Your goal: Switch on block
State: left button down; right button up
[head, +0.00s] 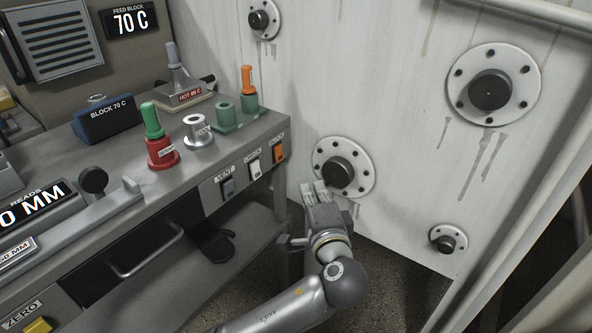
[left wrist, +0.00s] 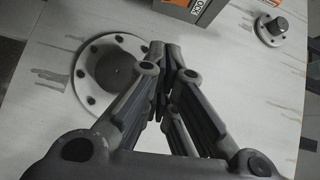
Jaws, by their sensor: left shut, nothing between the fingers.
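Three rocker switches sit on the bench's front panel in the head view: a dark one (head: 228,187), a white one (head: 255,169) and an orange one (head: 279,152) at the right end. The small labels above them are hard to read there. A label ending in "OCK" (left wrist: 197,8) shows at the top edge of the left wrist view, beside some orange. My left gripper (head: 321,188) is shut and empty, right of and below the orange switch, apart from it and in front of the wall. Its closed fingers (left wrist: 170,50) also show in the left wrist view.
A dark blue block (head: 112,122) marked 70 C, a red holder (head: 162,152) with a green handle and a hot iron stand (head: 184,97) are on the bench. Flanged fittings (head: 338,172) stick out from the pale wall, one close to my gripper.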

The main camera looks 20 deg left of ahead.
pick_arm(q)
jog(key=s+a+b+x, duration=0.1)
jog(key=a+b+x, duration=0.1)
jog(key=x, duration=1)
jog(key=shift+w+a+f, duration=0.25)
jog(key=shift+w+a, duration=0.05)
jog(key=shift+a, duration=0.1)
pick_arm(e)
jog(key=shift+v, duration=1.05)
jog(key=shift+s+d, duration=0.1)
jog(key=shift+s, duration=0.05)
jog(key=shift+f, duration=0.1)
pick_arm(q)
jog(key=f+v, duration=0.1)
jog(key=v, duration=1)
jog(key=shift+s+m+t, duration=0.3)
jog(key=shift+s, duration=0.1)
